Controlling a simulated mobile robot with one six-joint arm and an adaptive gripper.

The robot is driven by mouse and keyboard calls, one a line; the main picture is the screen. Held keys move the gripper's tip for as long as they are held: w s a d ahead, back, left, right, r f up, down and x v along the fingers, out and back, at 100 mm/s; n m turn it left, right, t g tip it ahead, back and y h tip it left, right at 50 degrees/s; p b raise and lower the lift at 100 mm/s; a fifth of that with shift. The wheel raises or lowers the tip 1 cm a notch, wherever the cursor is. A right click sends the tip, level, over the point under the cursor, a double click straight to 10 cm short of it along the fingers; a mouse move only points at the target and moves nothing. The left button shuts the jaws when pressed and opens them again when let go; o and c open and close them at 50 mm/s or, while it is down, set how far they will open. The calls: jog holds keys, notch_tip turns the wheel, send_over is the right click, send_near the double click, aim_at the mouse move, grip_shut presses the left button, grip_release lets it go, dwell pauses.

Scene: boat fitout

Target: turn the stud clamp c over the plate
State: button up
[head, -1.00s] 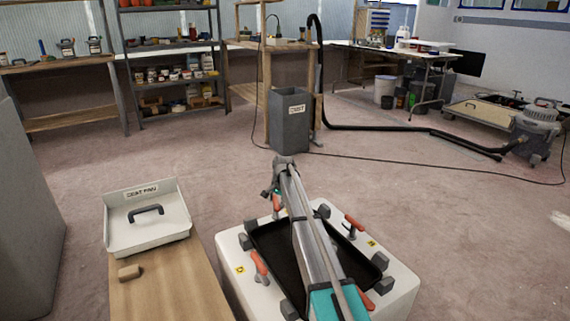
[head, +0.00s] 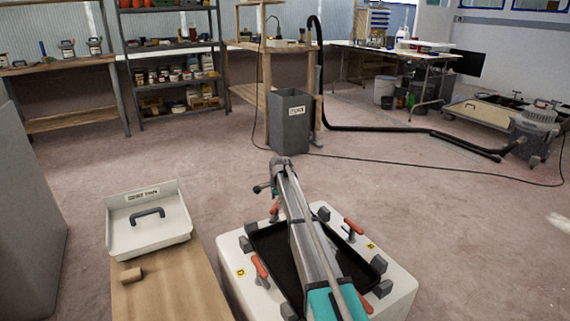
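A white block (head: 234,294) carries a black rectangular plate or pan (head: 270,243) with dark pads around its edge. Red-handled clamps stand around it: one at the left by the yellow D label (head: 259,267), one at the right (head: 354,226) by another yellow label, one at the near right (head: 365,301), and one at the far left (head: 274,209). I cannot read which is clamp c. My arm reaches across the plate, hiding its middle. My gripper (head: 262,190) is small and dark at the arm's far end, close to the far-left red handle; its fingers cannot be made out.
A wooden bench (head: 175,287) at the left holds a white tray (head: 120,238) with a dark handle and a small brown block (head: 131,275). A grey bin (head: 289,130), a hose (head: 400,128) and a vacuum (head: 533,135) stand farther back. Open floor lies right of the white block.

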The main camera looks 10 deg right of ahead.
jog(key=shift+s+r+p, duration=1.1)
jog(key=shift+r+p, duration=4.3)
jog(key=shift+r, duration=0.4)
jog(key=s+r+n+p, duration=0.5)
jog(key=s+r+p, duration=0.8)
jog(key=s, duration=0.2)
jog(key=shift+r+g+p, duration=0.2)
jog(key=shift+g+p, duration=0.1)
jog(key=shift+p, duration=0.05)
jog(key=shift+d, duration=0.1)
jog(key=w+d+f+n+y+b, duration=0.1)
jog(key=w+d+f+n+b, duration=0.1)
jog(key=w+f+b, duration=1.1)
jog(key=shift+w+d+f+n+b, duration=0.15)
jog(key=shift+w+f+n+b, duration=0.3)
jog(key=shift+w, duration=1.2)
jog(key=f+b, duration=0.4)
jog(key=w+a+f+b, duration=0.1)
jog(key=f+b, duration=0.4)
jog(key=a+f+b, duration=0.1)
jog(key=f+b, duration=0.3)
jog(key=shift+w+a+f+b, duration=0.15)
jog(key=shift+b, duration=0.15)
jog(key=shift+c, duration=0.3)
